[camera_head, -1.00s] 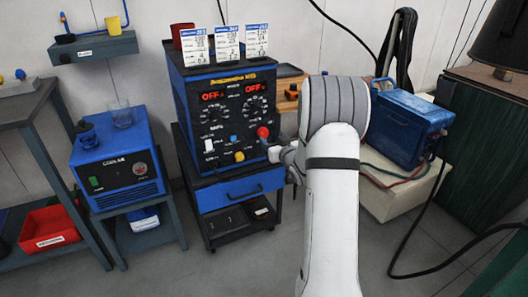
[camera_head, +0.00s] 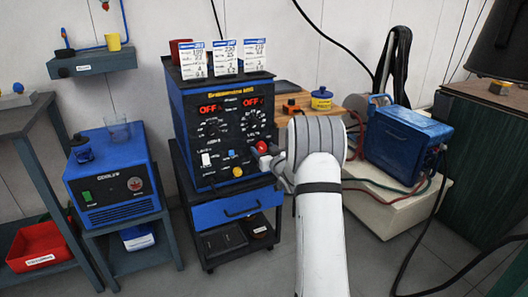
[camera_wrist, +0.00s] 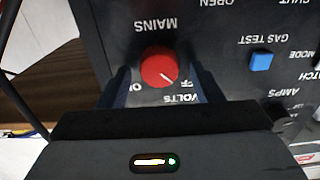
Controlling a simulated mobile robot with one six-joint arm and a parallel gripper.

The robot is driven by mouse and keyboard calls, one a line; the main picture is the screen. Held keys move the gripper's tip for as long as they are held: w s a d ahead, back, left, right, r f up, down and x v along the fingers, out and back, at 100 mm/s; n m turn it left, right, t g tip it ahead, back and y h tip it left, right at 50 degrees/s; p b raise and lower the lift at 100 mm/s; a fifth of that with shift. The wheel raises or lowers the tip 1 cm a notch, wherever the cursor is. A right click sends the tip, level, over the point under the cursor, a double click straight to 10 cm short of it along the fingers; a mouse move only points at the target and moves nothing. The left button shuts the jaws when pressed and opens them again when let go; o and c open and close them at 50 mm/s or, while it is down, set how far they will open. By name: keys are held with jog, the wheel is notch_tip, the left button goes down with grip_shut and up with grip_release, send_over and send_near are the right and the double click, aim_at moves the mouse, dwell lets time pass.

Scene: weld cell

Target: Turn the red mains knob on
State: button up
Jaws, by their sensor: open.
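The red mains knob (camera_head: 262,147) is on the lower right of the blue and black welding machine's front panel (camera_head: 225,125). Both displays on the panel read OFF. In the wrist view, which is upside down, the round red knob (camera_wrist: 158,66) shows under the MAINS label. Its white pointer line slants to the lower right, toward the partly hidden OFF mark. My gripper (camera_wrist: 161,78) is open, with one dark finger on each side of the knob. I see gaps beside the knob and cannot tell any contact. In the head view, my arm partly hides the gripper (camera_head: 274,160).
A blue gas test button (camera_wrist: 261,61) is near the knob. Cards (camera_head: 224,57) stand on the machine. A blue cooler (camera_head: 112,170) is at left. A blue case with cables (camera_head: 402,145) is at right, beside my arm. Grey floor is clear in front.

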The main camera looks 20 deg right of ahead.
jog(key=c, duration=0.9)
jog(key=shift+c, duration=0.2)
